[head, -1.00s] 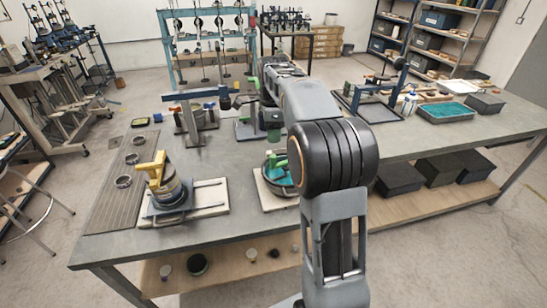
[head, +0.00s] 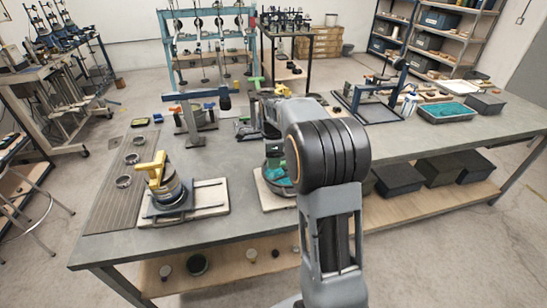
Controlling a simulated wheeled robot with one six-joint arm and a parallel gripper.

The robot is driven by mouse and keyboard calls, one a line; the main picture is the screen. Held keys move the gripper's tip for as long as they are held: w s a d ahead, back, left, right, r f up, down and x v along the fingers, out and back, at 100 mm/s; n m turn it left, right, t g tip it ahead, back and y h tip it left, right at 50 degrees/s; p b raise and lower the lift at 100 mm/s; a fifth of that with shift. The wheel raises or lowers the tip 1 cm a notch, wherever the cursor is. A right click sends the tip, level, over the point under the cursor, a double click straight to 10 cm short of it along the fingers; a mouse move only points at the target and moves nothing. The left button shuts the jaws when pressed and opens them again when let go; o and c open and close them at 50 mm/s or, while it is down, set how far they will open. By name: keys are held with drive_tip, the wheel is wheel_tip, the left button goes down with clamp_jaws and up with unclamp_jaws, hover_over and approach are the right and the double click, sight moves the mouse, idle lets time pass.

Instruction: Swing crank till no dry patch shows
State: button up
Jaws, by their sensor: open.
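A low round vessel with teal inside (head: 279,178) stands on a pale board (head: 268,200) at the middle of the table's front. My forearm and elbow hide its right side. A dark upright part with some green (head: 273,150) shows at the vessel; I cannot tell whether it belongs to the vessel or to my wrist. Left of it, a rig with a yellow handle on top (head: 154,168) sits on another pale board (head: 210,198). I cannot tell which part is the crank, or whether a dry patch shows. My gripper is not clearly visible beyond my arm.
A blue-topped stand (head: 190,118) rises behind the yellow-handled rig. A blue frame (head: 370,105) and a teal-filled tray (head: 447,112) stand on the right. Small rings (head: 124,181) lie at the left edge. The tabletop between the left rig and the stand is bare.

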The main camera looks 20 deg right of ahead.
drive_tip(key=shift+c, duration=0.3)
clamp_jaws()
